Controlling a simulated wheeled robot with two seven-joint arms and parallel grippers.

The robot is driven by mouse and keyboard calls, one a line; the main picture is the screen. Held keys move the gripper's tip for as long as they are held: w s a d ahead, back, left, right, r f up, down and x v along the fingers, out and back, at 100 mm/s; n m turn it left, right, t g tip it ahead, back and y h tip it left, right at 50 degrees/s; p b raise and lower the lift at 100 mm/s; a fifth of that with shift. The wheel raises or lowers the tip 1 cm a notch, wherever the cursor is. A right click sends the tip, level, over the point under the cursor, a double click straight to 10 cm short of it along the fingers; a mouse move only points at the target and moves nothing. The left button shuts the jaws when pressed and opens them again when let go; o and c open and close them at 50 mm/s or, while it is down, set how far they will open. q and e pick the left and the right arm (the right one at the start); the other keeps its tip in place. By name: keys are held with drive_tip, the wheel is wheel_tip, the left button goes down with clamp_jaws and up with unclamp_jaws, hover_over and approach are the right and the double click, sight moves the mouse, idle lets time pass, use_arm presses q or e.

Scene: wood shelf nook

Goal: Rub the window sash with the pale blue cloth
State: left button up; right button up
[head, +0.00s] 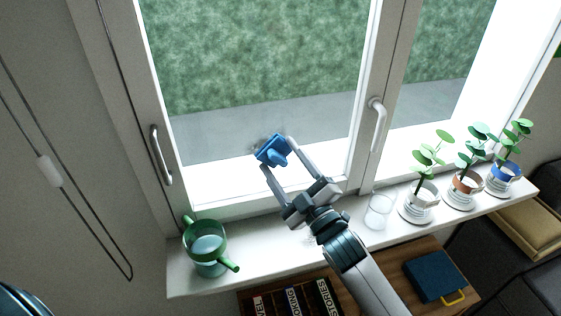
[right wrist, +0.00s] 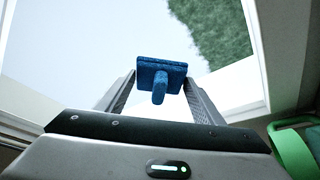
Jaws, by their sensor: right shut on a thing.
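The blue cloth (head: 273,151) looks like a flat, medium-blue pad with a stubby grip, rather than a pale, loose cloth. My right gripper (head: 279,158) is shut on its grip, and the pad faces away from me toward the window. The right wrist view shows the pad (right wrist: 162,70) beyond the fingertips (right wrist: 160,84). The white window sash (head: 245,199) frames the large pane. The pad shows in front of the pane's lower part, above the bottom rail; I cannot tell whether it touches. A small greyish smudge (head: 263,142) shows beside the pad. My left gripper is out of view.
On the sill, a green watering can (head: 207,250) stands left of my arm. A clear glass (head: 378,211) and several potted plants (head: 421,199) stand to the right. Window handles (head: 160,155) stick out. Books (head: 290,302) and a dark blue box (head: 433,276) lie below.

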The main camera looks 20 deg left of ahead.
sight(262, 158)
drive_tip(key=shift+w+d, duration=0.1)
drive_tip(key=shift+w+d, duration=0.5)
drive_tip(key=shift+d, duration=0.2)
drive_tip(key=shift+w+d, duration=0.5)
drive_tip(key=shift+d, duration=0.15)
drive_tip(key=shift+s, duration=0.1)
drive_tip(key=shift+s+a+p, duration=0.15)
drive_tip(key=shift+s+a, duration=0.35)
drive_tip(key=shift+a, duration=0.25)
drive_tip(key=shift+s+a+p, duration=0.15)
drive_tip(key=shift+s+a, duration=0.35)
drive_tip(key=shift+a, duration=0.2)
drive_tip(key=shift+s+a, duration=0.45)
drive_tip(key=shift+a, duration=0.1)
drive_tip(key=shift+s+a, duration=0.65)
drive_tip(key=shift+a, duration=0.25)
